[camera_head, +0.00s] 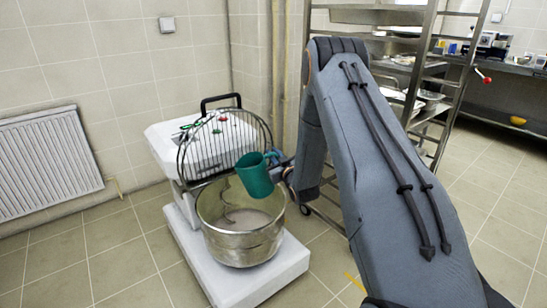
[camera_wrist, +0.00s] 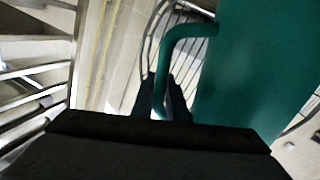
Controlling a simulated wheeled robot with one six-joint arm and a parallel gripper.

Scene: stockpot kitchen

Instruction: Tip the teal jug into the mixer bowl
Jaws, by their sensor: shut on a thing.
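The teal jug (camera_head: 254,174) is held above the right part of the mixer bowl's mouth, tilted a little to the left. The metal mixer bowl (camera_head: 243,241) stands on the white mixer base, with a curved hook and some pale contents inside. My gripper (camera_head: 283,168) is to the right of the jug, shut on its handle. In the wrist view the jug (camera_wrist: 245,75) fills the right side, and its handle (camera_wrist: 168,60) runs down to my gripper's dark fingers (camera_wrist: 172,100). The inside of the jug is hidden, and no stream shows.
The white mixer (camera_head: 205,140) with its wire guard (camera_head: 222,125) stands right behind the bowl. A metal rack (camera_head: 440,70) is behind my arm on the right. A radiator (camera_head: 48,160) is on the left wall. The tiled floor at front left is clear.

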